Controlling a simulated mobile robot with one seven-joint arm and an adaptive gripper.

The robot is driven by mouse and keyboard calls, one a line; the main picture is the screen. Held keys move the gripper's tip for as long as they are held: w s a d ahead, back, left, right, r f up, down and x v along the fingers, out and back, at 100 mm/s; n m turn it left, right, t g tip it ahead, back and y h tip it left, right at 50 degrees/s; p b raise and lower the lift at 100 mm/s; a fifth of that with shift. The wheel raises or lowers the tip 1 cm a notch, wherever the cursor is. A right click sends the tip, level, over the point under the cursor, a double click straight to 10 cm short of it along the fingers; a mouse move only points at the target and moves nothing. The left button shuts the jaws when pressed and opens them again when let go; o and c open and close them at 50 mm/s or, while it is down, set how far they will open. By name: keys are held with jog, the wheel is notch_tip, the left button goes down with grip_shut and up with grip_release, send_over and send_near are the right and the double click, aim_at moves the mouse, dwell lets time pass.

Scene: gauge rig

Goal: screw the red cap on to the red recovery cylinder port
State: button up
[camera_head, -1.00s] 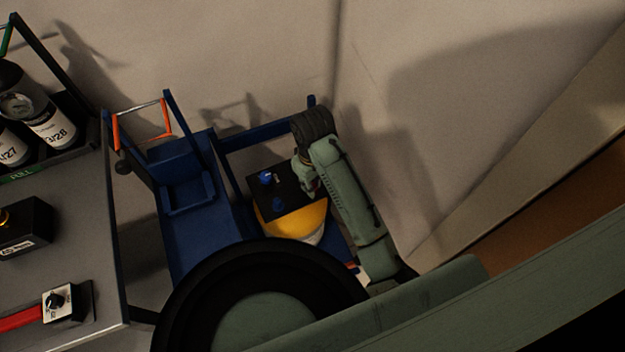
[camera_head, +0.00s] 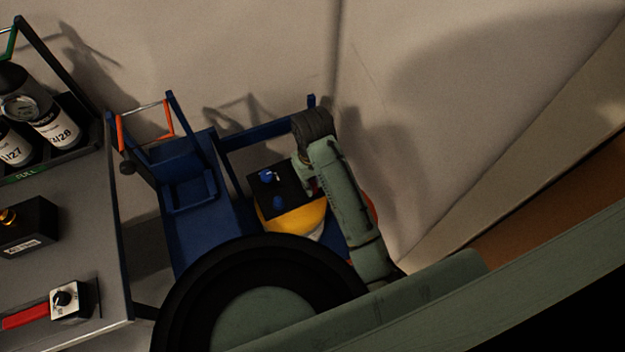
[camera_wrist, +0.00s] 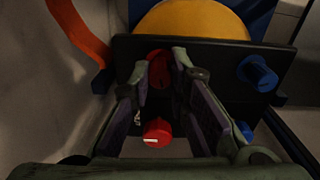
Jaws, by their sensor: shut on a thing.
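My gripper (camera_wrist: 162,62) is shut on a dark red piece, which looks like the red cap (camera_wrist: 160,72), over the black block on the yellow cylinder (camera_wrist: 195,18). The fingers hide its sides and base, so I cannot tell whether it is seated on the red port. A second round red part (camera_wrist: 157,130) with a white mark shows between the fingers, nearer the wrist. In the head view, my gripper (camera_head: 309,180) is at the right edge of the black block (camera_head: 290,186), and no red cap can be made out there.
Two blue fittings stand on the block, one clear (camera_wrist: 258,72), one partly hidden (camera_wrist: 245,131). A blue cart frame (camera_head: 200,235) surrounds the cylinder. An orange-red strip (camera_wrist: 82,35) lies at left. A grey bench (camera_head: 85,200) with bottles stands left; the wall is close behind.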

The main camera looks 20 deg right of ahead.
jog(key=o, duration=0.6)
jog(key=shift+a, duration=0.1)
jog(key=shift+o, duration=0.2)
jog(key=o, duration=0.5)
jog(key=shift+o, duration=0.2)
